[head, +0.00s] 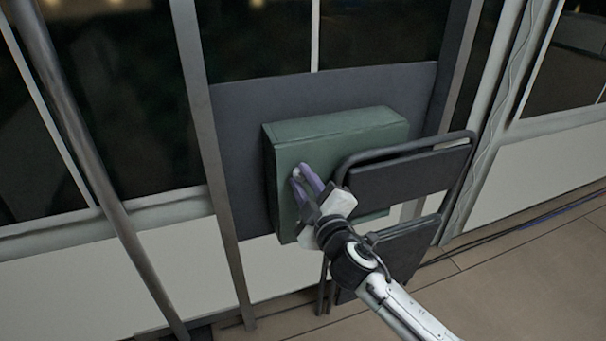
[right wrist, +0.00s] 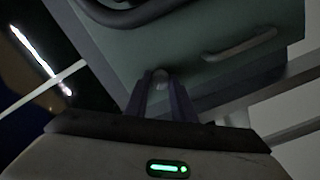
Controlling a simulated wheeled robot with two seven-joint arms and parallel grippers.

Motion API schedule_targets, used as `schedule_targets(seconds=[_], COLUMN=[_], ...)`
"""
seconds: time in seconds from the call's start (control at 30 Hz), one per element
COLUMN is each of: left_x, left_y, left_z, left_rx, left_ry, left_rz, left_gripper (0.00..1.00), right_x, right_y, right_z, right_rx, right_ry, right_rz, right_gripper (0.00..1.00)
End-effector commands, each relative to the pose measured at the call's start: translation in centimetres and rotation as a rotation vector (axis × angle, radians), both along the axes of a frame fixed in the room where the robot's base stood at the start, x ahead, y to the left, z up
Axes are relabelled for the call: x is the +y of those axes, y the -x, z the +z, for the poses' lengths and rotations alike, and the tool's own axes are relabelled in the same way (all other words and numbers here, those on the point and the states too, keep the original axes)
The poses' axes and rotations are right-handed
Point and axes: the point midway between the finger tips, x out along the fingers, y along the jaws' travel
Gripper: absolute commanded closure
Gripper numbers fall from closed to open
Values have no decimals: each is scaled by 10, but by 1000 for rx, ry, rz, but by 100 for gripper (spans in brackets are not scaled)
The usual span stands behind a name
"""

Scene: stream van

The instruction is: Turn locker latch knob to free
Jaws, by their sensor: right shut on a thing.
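The locker (head: 340,125) is a green box on a dark grey backing panel in the middle of the head view. It also shows in the right wrist view (right wrist: 205,70), with a curved handle (right wrist: 240,46) on its front. My right gripper (head: 298,173) reaches the left part of the locker's front, its purple fingers shut on a small pale knob (right wrist: 160,76). The fingers mostly cover the knob, so I cannot tell which way it is turned. The locker's front looks closed. My left gripper is not in view.
A folded chair (head: 407,178) with dark panels stands in front of the locker's right side, close to my right arm. Upright grey posts (head: 215,160) stand to the left. A cable (head: 530,222) runs along the floor at the right.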

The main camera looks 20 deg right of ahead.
Motion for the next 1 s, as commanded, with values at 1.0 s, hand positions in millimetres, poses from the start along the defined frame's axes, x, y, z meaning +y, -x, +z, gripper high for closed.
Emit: schedule_targets(seconds=[1.0], left_x=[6], left_y=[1], left_z=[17], left_rx=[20], left_ry=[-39], left_rz=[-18], left_gripper=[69], right_x=[1], right_y=[0], right_z=[0], right_rx=[-28], right_ry=[784], right_rz=[3], right_gripper=[100])
